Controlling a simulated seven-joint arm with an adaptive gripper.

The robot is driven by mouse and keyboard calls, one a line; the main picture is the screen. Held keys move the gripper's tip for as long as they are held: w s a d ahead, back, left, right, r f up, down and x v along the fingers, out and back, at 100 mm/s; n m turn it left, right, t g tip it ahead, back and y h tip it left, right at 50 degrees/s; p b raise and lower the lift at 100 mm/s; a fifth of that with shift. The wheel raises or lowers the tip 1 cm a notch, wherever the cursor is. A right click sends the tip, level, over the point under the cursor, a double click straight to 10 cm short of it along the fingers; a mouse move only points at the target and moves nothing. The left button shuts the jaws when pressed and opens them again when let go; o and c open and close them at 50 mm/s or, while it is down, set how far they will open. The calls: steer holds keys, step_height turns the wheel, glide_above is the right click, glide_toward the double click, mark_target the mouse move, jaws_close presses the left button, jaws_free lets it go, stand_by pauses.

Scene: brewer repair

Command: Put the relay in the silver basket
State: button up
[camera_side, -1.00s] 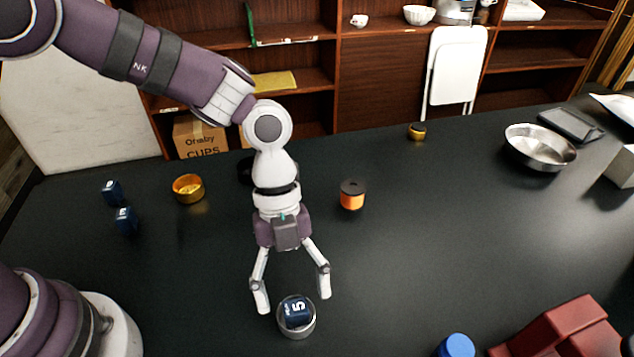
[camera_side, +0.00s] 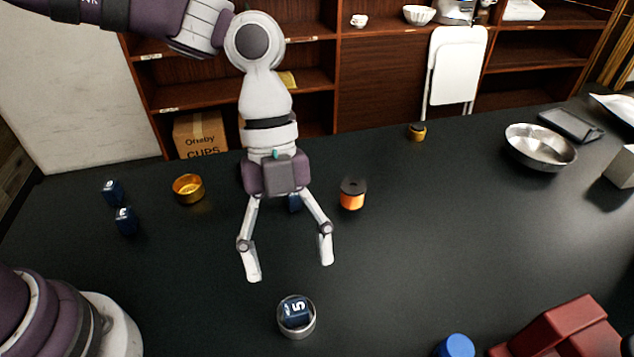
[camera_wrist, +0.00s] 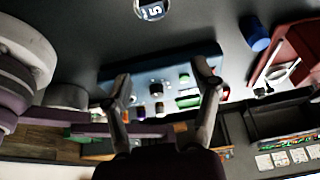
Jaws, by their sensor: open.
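The relay (camera_side: 296,311), a dark blue block with a white marking like a 5, sits inside the small round silver basket (camera_side: 311,327) at the front middle of the table. In the wrist view the relay (camera_wrist: 152,12) and the basket (camera_wrist: 139,11) show at the top edge. My gripper (camera_side: 289,269) is open and empty, with its fingers wide apart. It hangs above and behind the basket, clear of the relay. In the wrist view my gripper's fingers (camera_wrist: 163,93) frame a blue panel with parts on it.
An amber ring-like container (camera_side: 188,190), an orange and black cylinder (camera_side: 352,195) and a steel bowl (camera_side: 540,150) stand further back. A red object (camera_side: 560,330) and blue cap (camera_side: 456,346) are front right.

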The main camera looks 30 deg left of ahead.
steer(key=s+a+r+n+t+y, duration=0.1)
steer(key=a+r+n+t, duration=0.3)
steer(key=a+n, duration=0.5)
steer(key=s+a+r+n+t+y, duration=0.2)
steer(key=a+r+n+t, duration=0.2)
steer(key=a+n, duration=0.6)
steer(key=n, duration=0.8)
steer(key=shift+s+a+t, duration=0.3)
steer(key=shift+t, duration=0.1)
steer(key=shift+r, duration=0.1)
